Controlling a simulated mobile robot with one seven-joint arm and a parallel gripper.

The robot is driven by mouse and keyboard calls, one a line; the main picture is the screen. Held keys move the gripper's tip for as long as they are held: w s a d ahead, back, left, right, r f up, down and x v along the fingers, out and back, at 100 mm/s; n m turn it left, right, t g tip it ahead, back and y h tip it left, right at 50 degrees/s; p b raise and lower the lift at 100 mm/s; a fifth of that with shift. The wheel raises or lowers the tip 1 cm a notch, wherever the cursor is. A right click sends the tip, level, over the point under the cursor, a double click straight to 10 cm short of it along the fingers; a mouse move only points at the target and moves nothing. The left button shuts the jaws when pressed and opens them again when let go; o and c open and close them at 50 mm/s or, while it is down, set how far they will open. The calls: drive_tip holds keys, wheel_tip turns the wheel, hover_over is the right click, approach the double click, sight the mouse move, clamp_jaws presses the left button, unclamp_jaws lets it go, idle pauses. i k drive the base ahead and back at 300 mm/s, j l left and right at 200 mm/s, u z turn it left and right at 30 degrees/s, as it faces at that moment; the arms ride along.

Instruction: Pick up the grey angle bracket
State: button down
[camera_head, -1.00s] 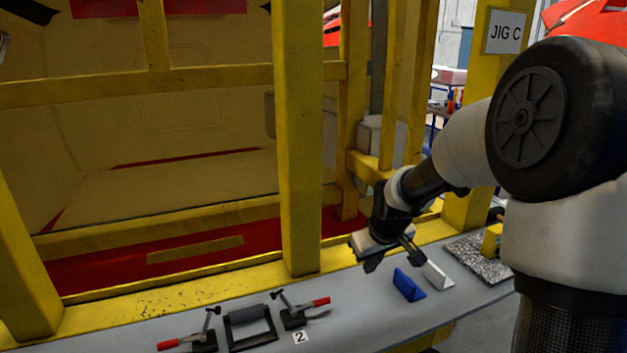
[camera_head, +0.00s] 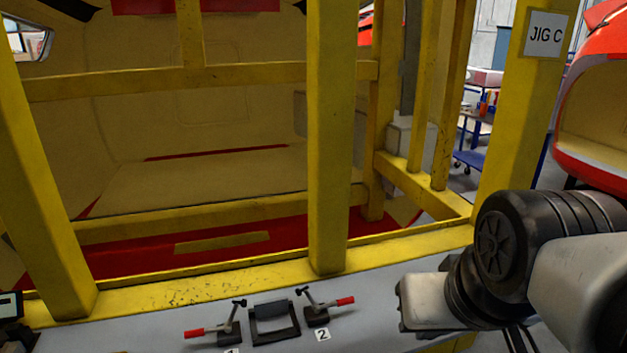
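The grey angle bracket does not show now; the blue bracket that stood beside it does not show either. My arm covers the right part of the grey bench (camera_head: 375,290). My gripper (camera_head: 425,302) shows only as a pale housing with dark edges, low at the right over the bench. Its fingertips cannot be made out, so I cannot tell whether it is open or holds anything.
A black fixture frame (camera_head: 273,337) stands on the bench between two toggle clamps with red handles, the left clamp (camera_head: 222,330) and the right clamp (camera_head: 317,312). Yellow jig posts (camera_head: 330,140) rise behind. A blue trolley (camera_head: 490,165) stands beyond.

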sight(272, 315)
drive_tip(key=i+l+u, duration=0.1)
drive_tip(key=u, duration=0.3)
drive_tip(key=l+u, duration=0.2)
drive_tip(key=u, duration=0.2)
drive_tip(key=l+u, duration=0.25)
drive_tip(key=u, duration=0.15)
drive_tip(key=i, duration=0.05)
